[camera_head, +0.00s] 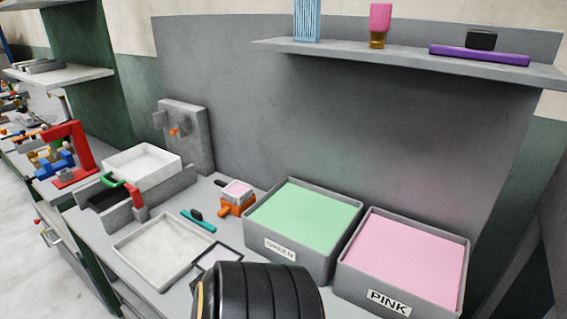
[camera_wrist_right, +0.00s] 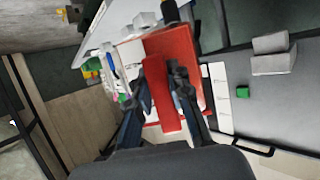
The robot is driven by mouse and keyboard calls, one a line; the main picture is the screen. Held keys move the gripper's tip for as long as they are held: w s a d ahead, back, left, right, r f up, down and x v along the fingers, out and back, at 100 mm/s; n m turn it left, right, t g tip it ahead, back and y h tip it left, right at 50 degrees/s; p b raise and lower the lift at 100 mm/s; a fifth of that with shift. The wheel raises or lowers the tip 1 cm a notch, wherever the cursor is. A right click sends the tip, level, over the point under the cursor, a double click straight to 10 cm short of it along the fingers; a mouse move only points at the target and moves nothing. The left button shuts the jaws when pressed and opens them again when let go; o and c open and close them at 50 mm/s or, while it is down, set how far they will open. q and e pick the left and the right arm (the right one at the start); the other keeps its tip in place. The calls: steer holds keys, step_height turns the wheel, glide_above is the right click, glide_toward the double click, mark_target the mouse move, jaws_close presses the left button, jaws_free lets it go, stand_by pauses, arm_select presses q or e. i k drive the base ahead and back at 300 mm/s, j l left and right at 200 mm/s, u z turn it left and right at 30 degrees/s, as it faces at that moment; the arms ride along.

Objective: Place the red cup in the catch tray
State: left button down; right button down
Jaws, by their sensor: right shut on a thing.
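In the right wrist view my right gripper (camera_wrist_right: 166,88) is shut on the red handle of a red, blocky thing that looks like the red cup (camera_wrist_right: 190,52). The fingers lie on both sides of the handle, and the cup's inside is hidden. I cannot make out this cup in the head view. A shallow white-grey tray (camera_head: 151,287), which may be the catch tray, lies on the bench in front of the grey press (camera_head: 190,180). Its inside looks empty. My left gripper is in neither view.
A green-filled bin (camera_head: 272,251) and a pink-filled bin (camera_head: 387,306) stand right of the tray. An orange cup with pink on top (camera_head: 237,207) and a teal tool (camera_head: 198,221) lie between. A red stand (camera_head: 73,180) is at left. A shelf (camera_head: 400,60) hangs above.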

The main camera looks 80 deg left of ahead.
mark_target(164, 249)
steer(key=k+j+u, duration=0.15)
steer(key=k+u, duration=0.3)
steer(key=k, duration=0.2)
steer(key=u, duration=1.9)
steer(key=i+l+u, duration=0.1)
steer(key=u, duration=0.4)
steer(key=l+u, duration=0.15)
steer(key=u, duration=0.35)
steer(key=i+l+u, duration=0.1)
steer(key=u, duration=0.4)
steer(key=l, duration=0.05)
